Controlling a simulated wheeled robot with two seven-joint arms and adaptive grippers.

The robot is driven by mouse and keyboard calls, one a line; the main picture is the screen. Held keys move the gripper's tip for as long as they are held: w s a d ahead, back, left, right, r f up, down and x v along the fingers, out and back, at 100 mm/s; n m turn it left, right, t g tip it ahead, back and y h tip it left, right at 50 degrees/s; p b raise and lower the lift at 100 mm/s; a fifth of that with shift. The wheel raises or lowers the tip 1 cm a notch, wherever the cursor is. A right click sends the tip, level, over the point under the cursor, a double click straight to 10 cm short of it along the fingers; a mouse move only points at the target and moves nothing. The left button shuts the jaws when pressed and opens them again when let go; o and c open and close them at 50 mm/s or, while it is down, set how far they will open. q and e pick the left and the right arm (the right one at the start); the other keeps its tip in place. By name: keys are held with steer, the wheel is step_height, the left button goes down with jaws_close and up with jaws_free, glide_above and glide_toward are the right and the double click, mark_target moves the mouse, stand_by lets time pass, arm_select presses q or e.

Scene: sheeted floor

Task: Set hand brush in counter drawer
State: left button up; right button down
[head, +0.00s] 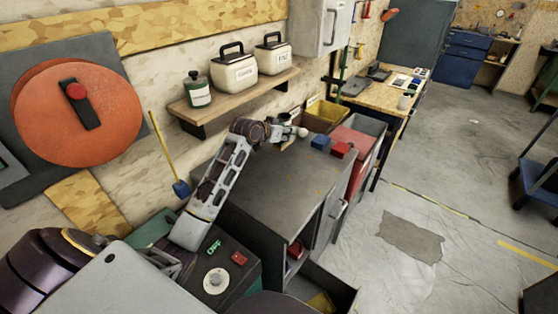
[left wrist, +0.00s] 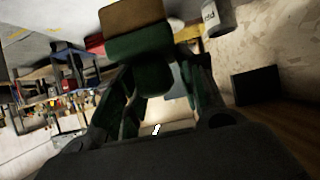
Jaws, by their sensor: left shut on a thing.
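The grey counter (head: 262,172) stands in the middle of the head view. A drawer (head: 348,294) at its lower front is pulled out, with something yellow inside. My left arm reaches over the counter, and its gripper (head: 288,136) is above the back part of the top. In the left wrist view, my left gripper (left wrist: 152,88) is shut on the hand brush (left wrist: 137,43), a green piece with a tan block at its far end. In the head view the brush is too small and covered to make out clearly. My right gripper is out of view.
A blue block (head: 320,141) and a red block (head: 340,149) lie at the counter's far end. A wall shelf (head: 235,100) with canisters hangs behind. Red and yellow bins (head: 325,112) stand beyond the counter. The floor (head: 440,205) to the right is mostly free.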

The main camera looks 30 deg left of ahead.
mark_target(284, 145)
arm_select(q)
steer(key=shift+f, duration=3.1)
steer(key=shift+f, duration=0.1)
steer(key=shift+f, duration=1.75)
steer(key=shift+f, duration=0.15)
steer(key=o, duration=1.1)
steer(key=shift+v, duration=6.1)
